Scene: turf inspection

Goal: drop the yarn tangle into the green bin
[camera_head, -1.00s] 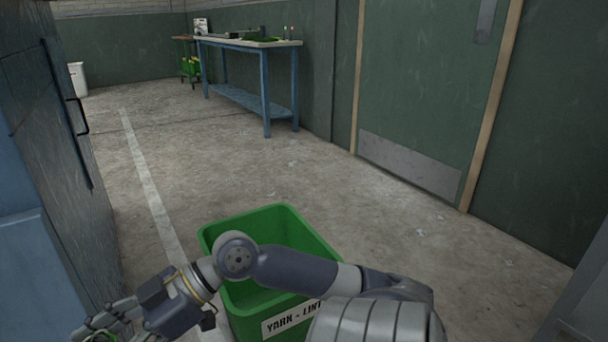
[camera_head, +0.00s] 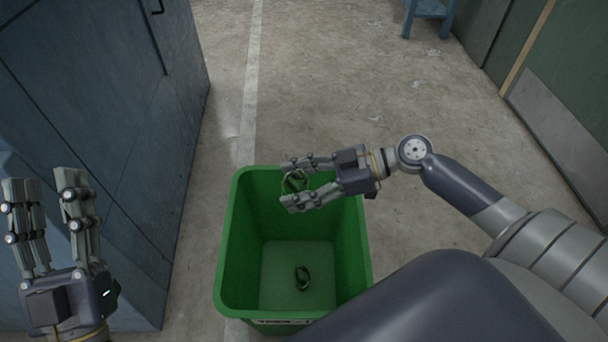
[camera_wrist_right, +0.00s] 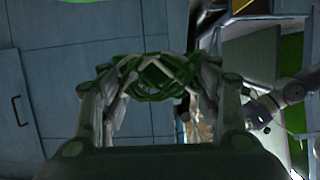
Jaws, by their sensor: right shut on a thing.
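The yarn tangle (camera_head: 296,181) is a small loop of dark green and pale strands. My right gripper (camera_head: 291,185) is shut on it and holds it over the far part of the open green bin (camera_head: 228,245). In the right wrist view the tangle (camera_wrist_right: 150,78) sits between both fingers (camera_wrist_right: 160,95). A second, similar dark green loop (camera_head: 302,278) lies on the bin's floor. My left gripper (camera_head: 48,185) is open and empty at the far left, apart from the bin. The bin's front label is mostly hidden.
A blue cabinet (camera_head: 100,100) stands on the left, close to the bin. Concrete floor (camera_head: 330,80) with a white line (camera_head: 250,90) is clear beyond the bin. A blue table leg (camera_head: 407,22) and a green door with a metal kick plate (camera_head: 560,125) are at the right.

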